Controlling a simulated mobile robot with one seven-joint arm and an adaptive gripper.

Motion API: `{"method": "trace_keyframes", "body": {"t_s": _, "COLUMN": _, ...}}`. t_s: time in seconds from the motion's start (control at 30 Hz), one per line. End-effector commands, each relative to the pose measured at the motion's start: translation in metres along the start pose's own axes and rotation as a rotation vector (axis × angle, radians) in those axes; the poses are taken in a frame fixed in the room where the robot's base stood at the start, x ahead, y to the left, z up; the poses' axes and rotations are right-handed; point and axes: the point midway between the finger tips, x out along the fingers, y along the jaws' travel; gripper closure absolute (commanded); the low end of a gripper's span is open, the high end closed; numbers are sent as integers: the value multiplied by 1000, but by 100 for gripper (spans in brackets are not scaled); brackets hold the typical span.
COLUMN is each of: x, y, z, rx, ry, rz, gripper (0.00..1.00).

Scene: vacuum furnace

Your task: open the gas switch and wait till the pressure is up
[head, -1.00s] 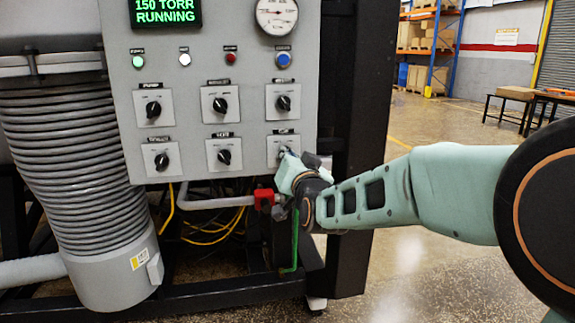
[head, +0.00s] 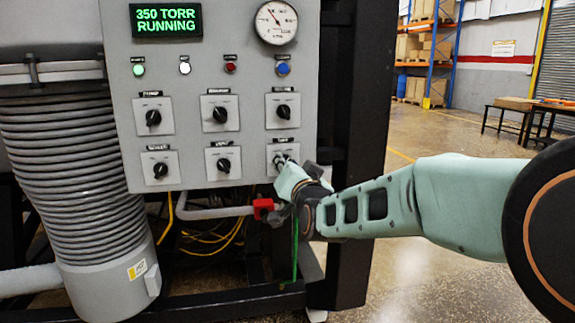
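The grey control panel (head: 195,100) fills the upper middle of the head view. Its display (head: 166,20) reads "350 TORR RUNNING" in green. A round pressure gauge (head: 276,22) sits at the top right. The lower-right switch (head: 275,151), whose label is too small to read surely, has my gripper (head: 286,165) right at it. The gripper covers part of its plate, and its fingers seem to be at the knob. Whether they are open or shut on it cannot be made out.
Several other black rotary switches (head: 220,114) surround it, with a row of buttons (head: 230,67) above. A red valve handle (head: 263,207) on a pipe and loose cables lie just below the panel. A black frame post (head: 355,120) stands to the right. Open floor lies beyond.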

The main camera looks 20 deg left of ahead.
Motion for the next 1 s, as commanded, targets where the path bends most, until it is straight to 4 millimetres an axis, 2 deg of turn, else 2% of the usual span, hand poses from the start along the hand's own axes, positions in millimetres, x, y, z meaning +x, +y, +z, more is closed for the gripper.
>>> {"method": "trace_keyframes", "body": {"t_s": 0.33, "x": -6, "y": 0, "z": 0, "rx": -2, "ry": 1, "rz": -1, "gripper": 75}}
{"method": "trace_keyframes", "body": {"t_s": 0.7, "x": -57, "y": 0, "z": -1, "rx": -2, "ry": 1, "rz": -1, "gripper": 75}}
{"method": "trace_keyframes", "body": {"t_s": 1.0, "x": -75, "y": 0, "z": 0, "rx": 0, "ry": 0, "rz": 0, "gripper": 75}}
